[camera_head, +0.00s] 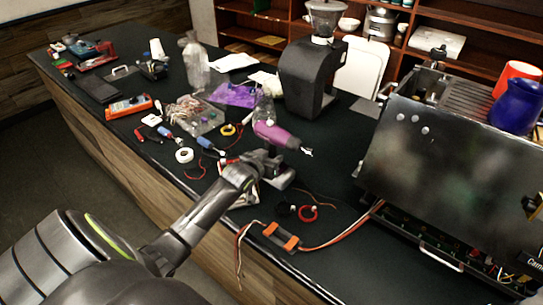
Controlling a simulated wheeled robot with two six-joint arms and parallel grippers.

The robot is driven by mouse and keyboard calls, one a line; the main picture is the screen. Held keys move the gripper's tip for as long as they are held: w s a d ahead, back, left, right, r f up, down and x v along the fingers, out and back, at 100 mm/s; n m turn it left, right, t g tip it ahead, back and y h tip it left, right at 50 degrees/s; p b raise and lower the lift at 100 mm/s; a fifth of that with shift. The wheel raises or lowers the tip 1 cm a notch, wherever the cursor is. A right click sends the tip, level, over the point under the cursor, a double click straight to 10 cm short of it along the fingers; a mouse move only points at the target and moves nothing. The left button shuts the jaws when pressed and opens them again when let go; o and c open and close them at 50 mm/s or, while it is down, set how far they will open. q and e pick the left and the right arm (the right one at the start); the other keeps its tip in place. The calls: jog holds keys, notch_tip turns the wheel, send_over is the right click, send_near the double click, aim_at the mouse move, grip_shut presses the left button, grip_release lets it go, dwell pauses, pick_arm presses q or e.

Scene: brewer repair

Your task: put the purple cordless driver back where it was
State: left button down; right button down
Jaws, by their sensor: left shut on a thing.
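The purple cordless driver (275,133) shows near the middle of the head view, with its bit end pointing right and slightly down. My left gripper (272,164) is just below its body and is shut on it, apparently at the handle. The gripper and my wrist hide the lower part of the driver, and I cannot tell its exact height above the dark counter (345,215). My right gripper is not in view.
The opened brewer (440,170) stands at the right with a blue pitcher (516,106) on top. A black grinder (306,75) stands behind the driver. Tape rolls, wires and small tools lie left of the gripper. Orange-clamped cables (281,236) lie at the front edge.

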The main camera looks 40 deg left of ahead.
pick_arm(q)
jog(key=shift+r, duration=0.15)
jog(key=c, duration=1.4)
grip_release()
jog(key=shift+f, duration=0.2)
jog(key=shift+c, duration=0.2)
jog(key=o, duration=0.4)
jog(key=shift+s, duration=0.1)
jog(key=shift+c, duration=0.2)
jog(key=shift+r, duration=0.15)
jog(key=b+v, duration=0.1)
jog(key=v, duration=1.1)
